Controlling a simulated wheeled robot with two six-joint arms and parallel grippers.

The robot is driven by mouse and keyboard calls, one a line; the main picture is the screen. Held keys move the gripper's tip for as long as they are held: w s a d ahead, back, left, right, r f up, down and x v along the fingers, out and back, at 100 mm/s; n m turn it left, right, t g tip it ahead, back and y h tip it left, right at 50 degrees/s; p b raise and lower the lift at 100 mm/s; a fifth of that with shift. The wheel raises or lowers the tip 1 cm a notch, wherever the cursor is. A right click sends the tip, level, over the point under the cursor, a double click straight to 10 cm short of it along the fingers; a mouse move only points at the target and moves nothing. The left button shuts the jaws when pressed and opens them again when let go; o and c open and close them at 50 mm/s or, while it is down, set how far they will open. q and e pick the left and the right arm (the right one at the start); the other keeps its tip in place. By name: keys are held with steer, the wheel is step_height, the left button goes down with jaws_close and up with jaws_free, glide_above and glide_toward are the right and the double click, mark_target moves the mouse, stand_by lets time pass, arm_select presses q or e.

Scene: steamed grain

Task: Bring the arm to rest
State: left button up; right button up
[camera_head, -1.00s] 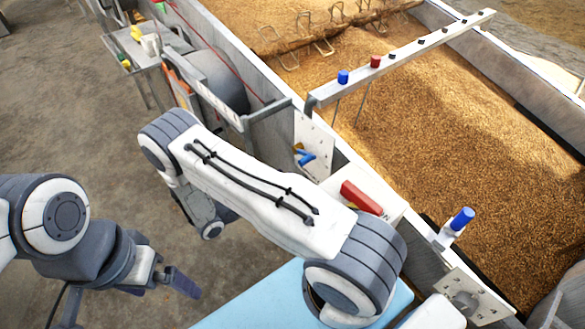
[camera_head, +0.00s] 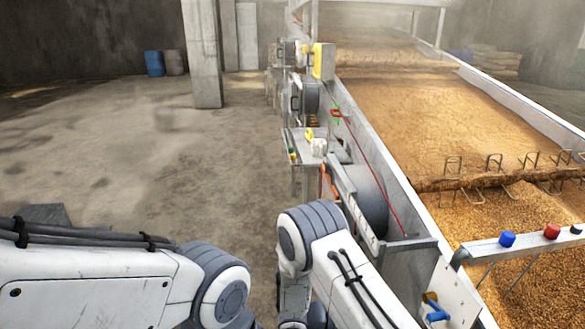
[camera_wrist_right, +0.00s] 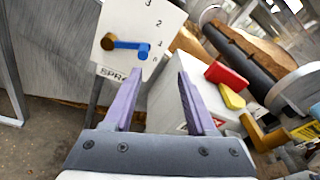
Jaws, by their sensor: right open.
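My right arm (camera_head: 325,250) rises from the bottom middle of the head view, beside the grain trough's near wall. Its gripper is out of that view. In the right wrist view my right gripper (camera_wrist_right: 159,88) is open, with nothing between its two purple-grey fingers. It faces a white numbered panel (camera_wrist_right: 147,22) with a blue lever (camera_wrist_right: 131,45) and a white box (camera_wrist_right: 172,88) with a red handle (camera_wrist_right: 226,75) and a yellow one (camera_wrist_right: 232,97). My left arm (camera_head: 95,280) lies across the bottom left of the head view. Its gripper is not visible.
The long trough (camera_head: 410,215) of grain (camera_head: 450,115) runs away on the right. A bar with blue (camera_head: 507,239) and red (camera_head: 552,231) knobs crosses it. A small metal table (camera_head: 300,147) stands by the wall. The concrete floor at left is open up to a pillar (camera_head: 203,55).

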steer(key=s+a+r+m+y, duration=1.5)
steer(key=s+a+r+y, duration=0.15)
steer(key=s+a, duration=0.25)
step_height(320, 180, up, 17)
steer(key=p, duration=1.7)
steer(key=shift+a+t+y, duration=0.3)
steer(key=shift+a+y, duration=0.05)
steer(key=shift+y, duration=0.1)
